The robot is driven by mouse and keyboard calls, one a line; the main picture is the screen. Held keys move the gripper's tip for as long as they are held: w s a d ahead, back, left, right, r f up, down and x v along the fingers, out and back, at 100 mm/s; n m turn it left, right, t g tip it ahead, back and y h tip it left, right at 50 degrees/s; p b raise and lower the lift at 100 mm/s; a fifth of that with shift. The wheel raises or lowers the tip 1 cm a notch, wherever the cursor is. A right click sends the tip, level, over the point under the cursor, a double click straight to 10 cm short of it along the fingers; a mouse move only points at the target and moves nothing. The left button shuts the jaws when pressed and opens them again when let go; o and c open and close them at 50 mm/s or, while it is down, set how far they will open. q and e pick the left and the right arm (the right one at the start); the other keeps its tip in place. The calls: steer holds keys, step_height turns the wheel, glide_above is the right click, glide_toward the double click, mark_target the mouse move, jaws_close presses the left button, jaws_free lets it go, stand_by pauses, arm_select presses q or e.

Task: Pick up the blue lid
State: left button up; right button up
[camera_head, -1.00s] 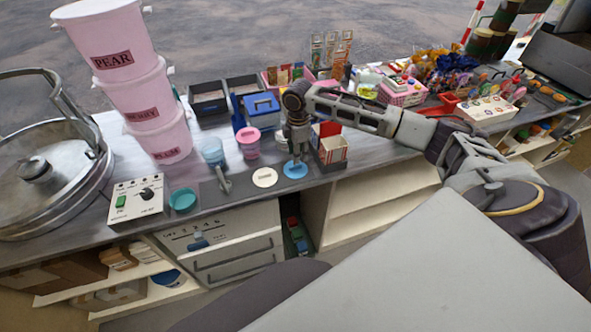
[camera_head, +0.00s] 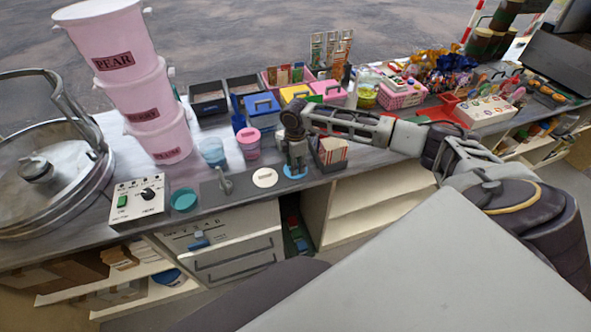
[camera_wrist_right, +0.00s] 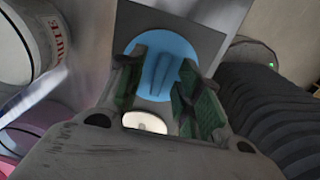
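The blue lid (camera_head: 294,171) is a flat round disc near the counter's front edge, partly hidden under my right gripper (camera_head: 297,168). In the right wrist view the blue lid (camera_wrist_right: 150,62) lies on a dark strip, with a raised ridge across its top. The right gripper's fingers (camera_wrist_right: 163,95) are spread apart over the lid, with the ridge showing between them. Nothing is visibly held, and I cannot tell whether the fingers touch the lid. My left gripper is in neither view.
A cream lid (camera_head: 265,178) lies just left of the blue lid, and a teal lid (camera_head: 184,200) is farther left. A striped box (camera_head: 332,151) stands close on the right. Blue (camera_head: 212,152) and pink (camera_head: 248,142) tubs stand behind. Stacked pink buckets (camera_head: 160,135) are at left.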

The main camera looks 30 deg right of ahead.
jaws_close()
steer(key=shift+r, duration=0.1)
stand_by(0.4)
step_height(320, 180, up, 10)
stand_by(0.6)
stand_by(0.6)
